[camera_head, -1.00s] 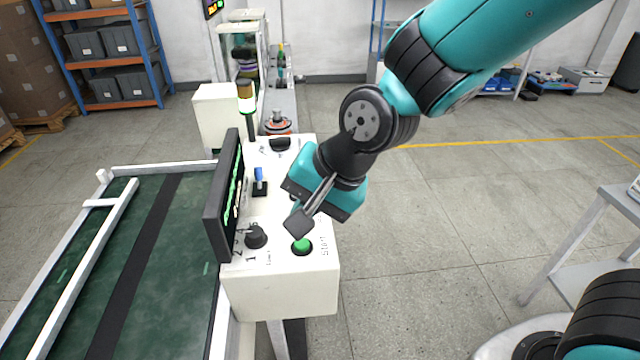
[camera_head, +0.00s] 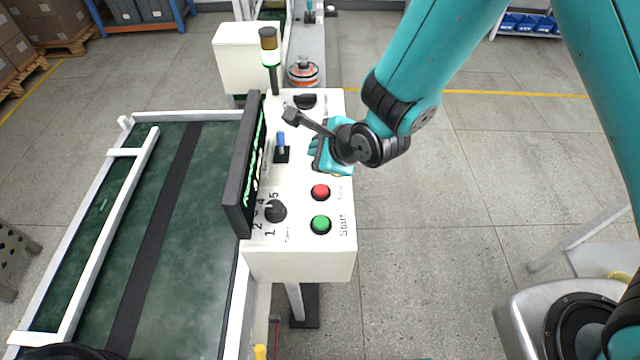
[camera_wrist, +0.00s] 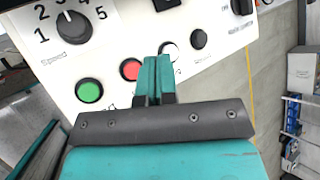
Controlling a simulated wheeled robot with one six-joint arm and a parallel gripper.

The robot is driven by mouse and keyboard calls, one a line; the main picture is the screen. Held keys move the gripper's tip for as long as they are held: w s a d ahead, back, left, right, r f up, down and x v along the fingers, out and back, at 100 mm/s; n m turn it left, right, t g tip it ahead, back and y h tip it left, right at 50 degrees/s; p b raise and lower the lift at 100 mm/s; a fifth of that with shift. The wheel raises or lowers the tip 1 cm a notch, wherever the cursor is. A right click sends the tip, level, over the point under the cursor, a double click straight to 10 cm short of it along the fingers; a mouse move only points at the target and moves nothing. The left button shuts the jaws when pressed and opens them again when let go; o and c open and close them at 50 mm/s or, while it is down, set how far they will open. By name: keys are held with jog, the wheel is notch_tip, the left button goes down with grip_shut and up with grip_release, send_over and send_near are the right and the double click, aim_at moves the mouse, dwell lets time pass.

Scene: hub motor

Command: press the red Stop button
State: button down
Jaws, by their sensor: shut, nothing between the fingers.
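The red Stop button (camera_head: 320,192) is on top of the white control box (camera_head: 300,262), just behind the green Start button (camera_head: 321,225). In the wrist view the red button (camera_wrist: 131,69) is left of my gripper's teal fingers (camera_wrist: 153,68), which are shut and empty. They point between the red button and a white button (camera_wrist: 168,50), partly covering the white one. In the head view my gripper (camera_head: 318,152) is over the box, farther back than the red button. Its fingertips are hard to make out there, and I cannot tell their exact height.
A dark screen (camera_head: 246,165) stands along the box's left edge. A selector knob (camera_head: 276,211) and a blue-tipped lever (camera_head: 281,145) are nearby, with a signal lamp (camera_head: 269,50) behind. A green conveyor (camera_head: 195,220) lies left; open floor (camera_head: 450,200) is right.

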aim_at(320, 191)
jog(key=shift+f+b, duration=3.3)
jog(key=shift+f, duration=1.1)
jog(key=shift+f, duration=0.1)
jog(key=shift+f+b, duration=0.3)
jog(key=shift+b, duration=0.05)
jog(key=shift+f+b, duration=0.5)
jog(key=shift+f, duration=0.05)
jog(key=shift+r+p, duration=0.7)
jog(key=shift+r, duration=0.25)
notch_tip(320, 191, up, 5)
jog(key=p, duration=0.3)
jog(key=shift+p, duration=0.4)
